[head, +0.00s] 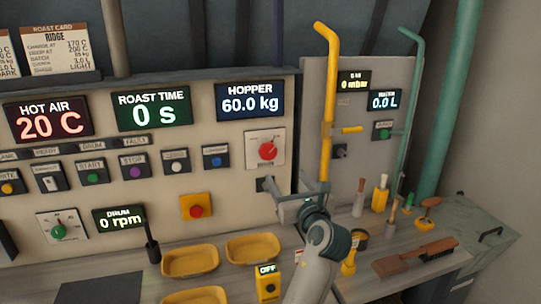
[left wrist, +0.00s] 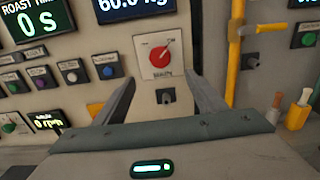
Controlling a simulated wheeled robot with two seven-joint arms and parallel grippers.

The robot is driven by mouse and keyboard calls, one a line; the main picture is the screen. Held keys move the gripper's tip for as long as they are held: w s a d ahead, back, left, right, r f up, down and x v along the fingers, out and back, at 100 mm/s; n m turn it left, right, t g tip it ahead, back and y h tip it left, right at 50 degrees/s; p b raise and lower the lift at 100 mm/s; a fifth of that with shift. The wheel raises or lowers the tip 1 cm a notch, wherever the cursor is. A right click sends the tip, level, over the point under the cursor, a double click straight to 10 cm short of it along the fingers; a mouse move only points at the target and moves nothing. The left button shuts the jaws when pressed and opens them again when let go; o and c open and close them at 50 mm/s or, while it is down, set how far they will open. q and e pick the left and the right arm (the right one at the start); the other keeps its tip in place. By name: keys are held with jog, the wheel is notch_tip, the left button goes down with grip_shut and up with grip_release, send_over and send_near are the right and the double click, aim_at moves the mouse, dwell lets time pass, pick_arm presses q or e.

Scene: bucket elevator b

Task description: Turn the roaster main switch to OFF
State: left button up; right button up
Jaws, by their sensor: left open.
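A red rotary knob on a white plate (head: 267,150), which I take to be the roaster main switch, is on the panel under the HOPPER display. It also shows in the left wrist view (left wrist: 159,56), where its pale pointer mark leans to the upper right. Its lettering is too small to read surely. My left gripper (head: 298,184) is open and empty, in front of the panel, below and to the right of the knob in the head view. In the left wrist view its two fingers (left wrist: 163,82) stand apart below the knob, not touching it. My right gripper is not in view.
A small grey fitting (left wrist: 166,96) sits below the knob. A yellow pipe (head: 326,100) rises just right of the knob. A red button on a yellow plate (head: 196,206) is to the left. Yellow trays (head: 190,261) and a yellow box reading OFF (head: 268,284) are on the bench.

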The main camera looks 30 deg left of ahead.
aim_at(269, 153)
pick_arm(q)
jog(key=p+x, duration=0.4)
jog(key=x, duration=1)
jog(key=shift+w+a, duration=0.25)
jog(key=shift+w, duration=0.05)
jog(key=shift+w+a, duration=0.35)
jog(key=shift+a, duration=0.1)
jog(key=c, duration=1)
